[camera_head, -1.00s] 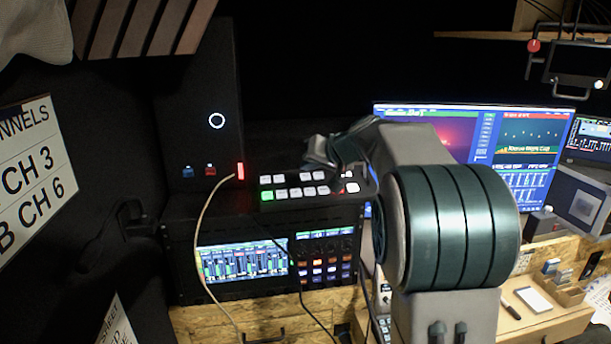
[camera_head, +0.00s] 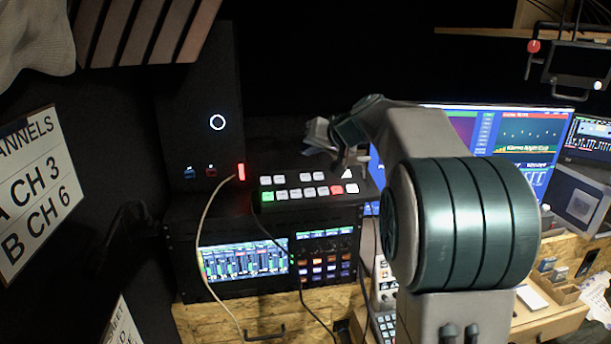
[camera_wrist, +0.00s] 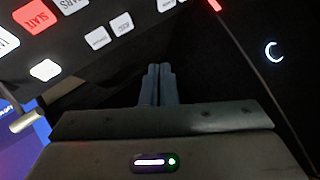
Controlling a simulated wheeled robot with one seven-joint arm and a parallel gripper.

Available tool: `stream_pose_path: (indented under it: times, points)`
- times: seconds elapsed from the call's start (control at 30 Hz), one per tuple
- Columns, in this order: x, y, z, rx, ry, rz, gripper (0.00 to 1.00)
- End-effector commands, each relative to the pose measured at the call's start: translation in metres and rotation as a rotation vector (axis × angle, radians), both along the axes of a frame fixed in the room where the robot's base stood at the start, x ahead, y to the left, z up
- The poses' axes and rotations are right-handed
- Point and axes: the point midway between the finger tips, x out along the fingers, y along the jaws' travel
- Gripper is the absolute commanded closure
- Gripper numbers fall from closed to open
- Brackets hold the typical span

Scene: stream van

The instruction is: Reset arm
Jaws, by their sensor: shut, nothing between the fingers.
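My arm reaches in from the lower right in the head view, its big jointed link in front of the monitor. My gripper (camera_wrist: 158,68) shows in the wrist view with its two fingers together and nothing between them. In the head view my gripper (camera_head: 318,132) is small and partly hidden by the wrist; it is above the back of the button panel (camera_head: 270,207). The same panel (camera_wrist: 85,12) fills the top left of the wrist view, apart from the fingers. One of its buttons is lit green and one red.
A black computer tower (camera_head: 200,110) with a ring light stands left of the panel. A rack screen (camera_head: 243,260) is below, with a pale cable (camera_head: 203,225) hanging in front. A monitor (camera_head: 520,150) stands behind my arm. Channel signs (camera_head: 35,190) are at the left.

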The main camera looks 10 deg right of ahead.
Motion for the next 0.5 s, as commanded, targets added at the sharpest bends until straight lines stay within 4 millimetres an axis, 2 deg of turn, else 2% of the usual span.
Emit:
stream_pose_path:
  times: [0.4, 0.47, 0.5]
  points:
    - [0.000, 0.000, 0.000, 0.000, 0.000, 0.000, 1.00]
    - [-0.010, 0.002, -0.002, -0.005, 0.015, 0.003, 1.00]
    - [-0.021, 0.004, -0.005, -0.013, 0.036, 0.007, 1.00]
